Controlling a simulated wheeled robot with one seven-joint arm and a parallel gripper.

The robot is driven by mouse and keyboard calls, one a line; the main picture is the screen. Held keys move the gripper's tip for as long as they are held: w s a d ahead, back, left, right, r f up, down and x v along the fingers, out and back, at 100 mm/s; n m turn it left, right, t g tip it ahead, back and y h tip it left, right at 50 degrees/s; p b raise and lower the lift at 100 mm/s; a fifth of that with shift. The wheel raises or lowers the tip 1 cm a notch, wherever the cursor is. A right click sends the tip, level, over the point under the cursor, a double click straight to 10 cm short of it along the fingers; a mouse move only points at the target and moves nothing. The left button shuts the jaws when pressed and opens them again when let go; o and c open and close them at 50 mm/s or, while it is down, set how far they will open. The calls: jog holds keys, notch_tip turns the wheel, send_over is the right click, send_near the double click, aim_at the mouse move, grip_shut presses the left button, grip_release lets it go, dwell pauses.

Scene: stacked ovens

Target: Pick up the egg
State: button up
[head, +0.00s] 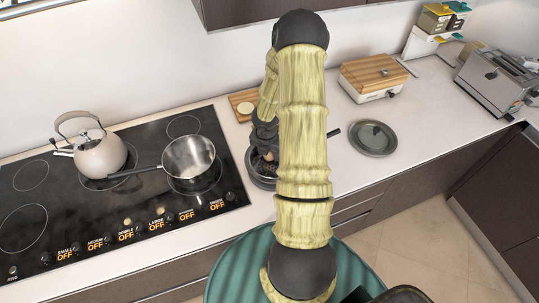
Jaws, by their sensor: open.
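My gripper (265,152) is partly hidden behind my own arm. It points down over a dark pan (262,182) on the counter, right of the stove, and its jaws are open. A small brown patch (268,157) shows by the fingers, at the pan; it may be the egg, but it is too small and covered to be sure. I cannot tell whether the fingers touch it. A pale round item (246,108) lies on a wooden board (236,97) behind the gripper; I cannot tell what it is.
A steel pot (189,158) and a kettle (100,153) stand on the black stove (60,215) at left. A dark plate (373,138) lies right of my arm. A wooden-lidded box (373,77) and a toaster (492,80) stand farther right. Counter around the plate is clear.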

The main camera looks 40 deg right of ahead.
dwell(0.5)
jog(key=c, duration=0.3)
notch_tip(320, 180, up, 10)
jog(key=shift+p, duration=1)
jog(key=shift+d+r, duration=0.1)
